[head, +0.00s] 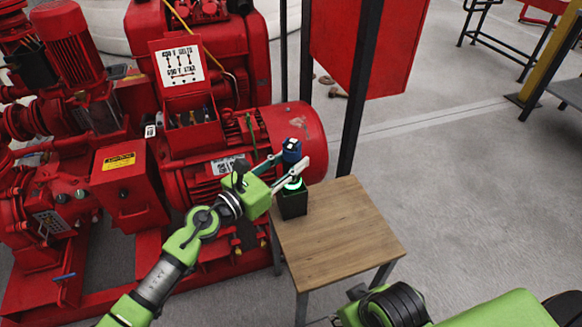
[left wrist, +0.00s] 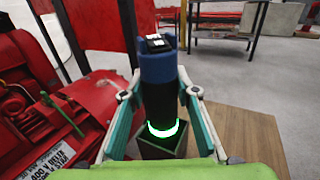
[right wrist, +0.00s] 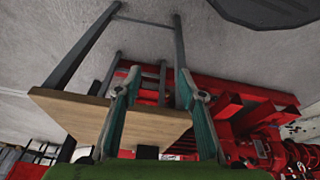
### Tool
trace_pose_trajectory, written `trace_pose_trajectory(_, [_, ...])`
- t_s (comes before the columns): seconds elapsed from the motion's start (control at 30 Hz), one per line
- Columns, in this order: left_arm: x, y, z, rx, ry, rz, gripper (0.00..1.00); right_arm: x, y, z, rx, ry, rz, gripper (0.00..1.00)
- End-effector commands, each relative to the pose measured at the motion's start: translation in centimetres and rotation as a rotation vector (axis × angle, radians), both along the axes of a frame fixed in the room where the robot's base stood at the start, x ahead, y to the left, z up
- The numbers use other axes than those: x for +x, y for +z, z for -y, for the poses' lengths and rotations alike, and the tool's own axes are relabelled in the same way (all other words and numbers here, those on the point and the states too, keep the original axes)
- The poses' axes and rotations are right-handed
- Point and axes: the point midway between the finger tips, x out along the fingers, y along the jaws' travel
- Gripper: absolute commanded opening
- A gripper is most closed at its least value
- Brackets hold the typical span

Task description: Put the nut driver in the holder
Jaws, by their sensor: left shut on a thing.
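The nut driver (head: 291,151) is a dark upright tool with a blue top and a glowing green-white ring. It also shows in the left wrist view (left wrist: 158,80). My left gripper (head: 287,163) is shut on it, with one finger on each side. The holder (head: 293,204) is a dark square box on the wooden table; its rim shows in the left wrist view (left wrist: 180,152). The driver stands over the holder's opening with the ring near the rim; I cannot tell how deep its lower end sits. My right gripper (right wrist: 160,85) is open and empty.
The small wooden table (head: 340,232) is bare apart from the holder. The red pump motor (head: 240,150) stands close behind and left of it. A dark post (head: 358,95) rises behind the table. Open concrete floor lies to the right.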

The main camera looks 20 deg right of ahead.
Motion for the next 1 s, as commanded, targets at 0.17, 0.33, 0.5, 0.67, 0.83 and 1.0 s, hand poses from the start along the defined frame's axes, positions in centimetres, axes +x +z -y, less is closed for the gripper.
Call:
trace_pose_trajectory(0.17, [0.05, -0.51, 0.03, -0.005, 0.000, 0.004, 0.03, -0.27, 0.38, 0.07, 0.000, 0.000, 0.004, 0.37])
trace_pose_trajectory(0.33, [0.05, -0.43, 0.03, -0.005, 0.000, 0.004, 0.03, -0.26, 0.42, 0.07, 0.000, 0.000, 0.003, 0.37])
trace_pose_trajectory(0.5, [0.05, -0.81, 0.02, -0.005, 0.000, 0.004, 0.03, -0.03, 0.11, 0.01, 0.001, 0.000, 0.013, 0.37])
trace_pose_trajectory(0.67, [0.02, -1.06, -0.01, -0.001, 0.000, 0.002, 0.45, 0.18, 0.15, -0.04, 0.003, 0.000, 0.021, 0.37])
trace_pose_trajectory(0.83, [0.02, -1.06, -0.02, -0.001, 0.000, 0.002, 0.45, 0.17, 0.16, -0.04, 0.003, 0.000, 0.021, 0.37])
trace_pose_trajectory(1.0, [0.02, -0.86, -0.02, -0.001, 0.000, 0.002, 0.45, 0.12, 0.32, -0.05, 0.003, 0.001, 0.019, 0.37])
